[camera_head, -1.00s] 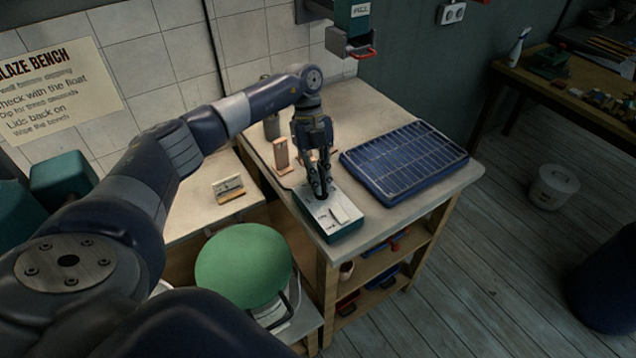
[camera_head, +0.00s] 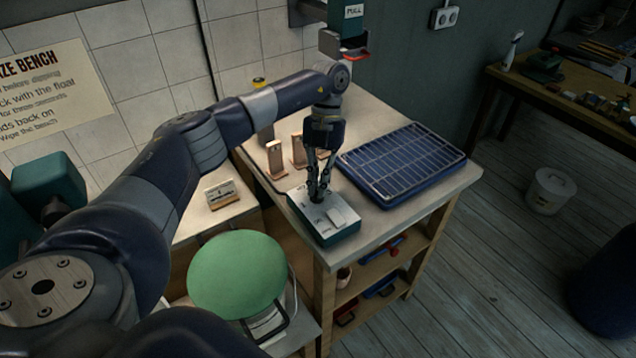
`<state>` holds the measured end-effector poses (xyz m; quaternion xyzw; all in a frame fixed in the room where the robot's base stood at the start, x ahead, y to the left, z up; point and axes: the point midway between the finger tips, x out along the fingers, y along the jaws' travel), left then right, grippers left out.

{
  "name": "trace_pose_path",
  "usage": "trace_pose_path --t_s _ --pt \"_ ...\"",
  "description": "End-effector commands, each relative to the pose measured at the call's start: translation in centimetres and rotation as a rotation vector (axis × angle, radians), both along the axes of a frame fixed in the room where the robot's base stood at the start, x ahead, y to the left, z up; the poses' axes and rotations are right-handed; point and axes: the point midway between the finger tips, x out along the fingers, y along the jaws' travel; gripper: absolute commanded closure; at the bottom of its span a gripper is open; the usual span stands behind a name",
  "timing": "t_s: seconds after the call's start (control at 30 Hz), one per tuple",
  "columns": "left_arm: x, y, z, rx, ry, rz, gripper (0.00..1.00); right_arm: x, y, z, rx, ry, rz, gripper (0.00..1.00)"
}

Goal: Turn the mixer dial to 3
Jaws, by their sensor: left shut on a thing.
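A teal control box with a pale top (camera_head: 318,221) lies on the front left part of the bench. My left gripper (camera_head: 316,196) points down over the box from above. Its fingers are shut on a small dark dial (camera_head: 316,199) on the box's top face; the fingers largely hide it. The dial's pointer and numbers cannot be read. A pale rocker-like piece (camera_head: 342,215) sits beside the dial on the same face. My right gripper is not in view.
A blue tray with a wire rack (camera_head: 402,162) stands right of the box. Small upright wooden pieces (camera_head: 275,157) stand behind it. A green round lid (camera_head: 237,273) is at the lower left. A white lidded bucket (camera_head: 551,190) stands on the floor.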

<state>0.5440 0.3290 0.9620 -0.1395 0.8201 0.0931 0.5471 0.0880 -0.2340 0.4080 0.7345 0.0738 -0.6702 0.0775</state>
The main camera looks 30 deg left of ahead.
Motion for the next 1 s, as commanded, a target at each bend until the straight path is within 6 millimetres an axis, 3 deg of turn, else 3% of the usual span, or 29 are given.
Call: trace_pose_path --t_s 0.47,0.5,0.6,1.0 --pt "0.19 0.02 0.25 0.0 -0.007 -0.014 1.0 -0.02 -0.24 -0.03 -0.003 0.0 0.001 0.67" --pt "0.19 0.02 0.25 0.0 -0.007 -0.014 0.89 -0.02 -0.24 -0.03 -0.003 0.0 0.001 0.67" --pt "0.16 0.0 0.22 0.0 -0.006 -0.013 0.72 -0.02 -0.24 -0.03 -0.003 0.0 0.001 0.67" --pt "0.28 0.01 0.53 0.0 -0.003 -0.015 0.72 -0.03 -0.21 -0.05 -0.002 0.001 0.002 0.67"
